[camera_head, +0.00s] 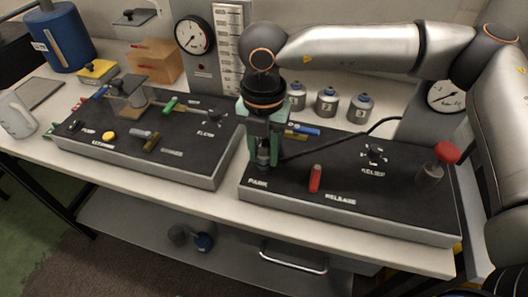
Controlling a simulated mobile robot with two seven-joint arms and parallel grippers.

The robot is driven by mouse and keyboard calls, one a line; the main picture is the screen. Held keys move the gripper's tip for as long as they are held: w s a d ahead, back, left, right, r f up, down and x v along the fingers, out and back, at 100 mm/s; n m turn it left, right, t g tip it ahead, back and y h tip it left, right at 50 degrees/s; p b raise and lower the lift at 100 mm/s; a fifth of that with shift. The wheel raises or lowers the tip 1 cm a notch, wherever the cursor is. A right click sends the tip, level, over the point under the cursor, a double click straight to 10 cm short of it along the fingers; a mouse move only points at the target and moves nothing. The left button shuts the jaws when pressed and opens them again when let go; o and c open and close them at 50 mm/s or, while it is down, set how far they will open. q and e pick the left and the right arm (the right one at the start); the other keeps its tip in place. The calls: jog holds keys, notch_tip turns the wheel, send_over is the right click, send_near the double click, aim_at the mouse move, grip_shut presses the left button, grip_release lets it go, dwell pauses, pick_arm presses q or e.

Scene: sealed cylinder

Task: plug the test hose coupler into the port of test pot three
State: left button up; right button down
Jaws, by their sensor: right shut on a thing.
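My right gripper (264,146) points straight down at the left end of the right-hand black panel. Its greenish fingers are shut on the dark hose coupler (263,157), by the PARK label. I cannot tell whether the coupler is seated in its park holder or lifted clear. A black hose (335,146) runs from it to the right. Test pot three (361,108) is the rightmost of a row of small grey pots with blue tops, behind the panel. Pot two (327,103) stands to its left, and another pot (297,96) beyond that. My left gripper is not in view.
The right-hand panel (400,205) carries a red lever (315,178), a small knob (374,154) and a red button (446,153). A gauge (445,97) stands behind it. Another panel (180,165) with valves lies left. My arm spans above the pots.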

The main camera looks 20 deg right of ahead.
aim_at(264, 145)
jog(key=shift+r, duration=0.1)
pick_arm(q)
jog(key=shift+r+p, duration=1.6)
pick_arm(e)
jog(key=shift+r, duration=2.95)
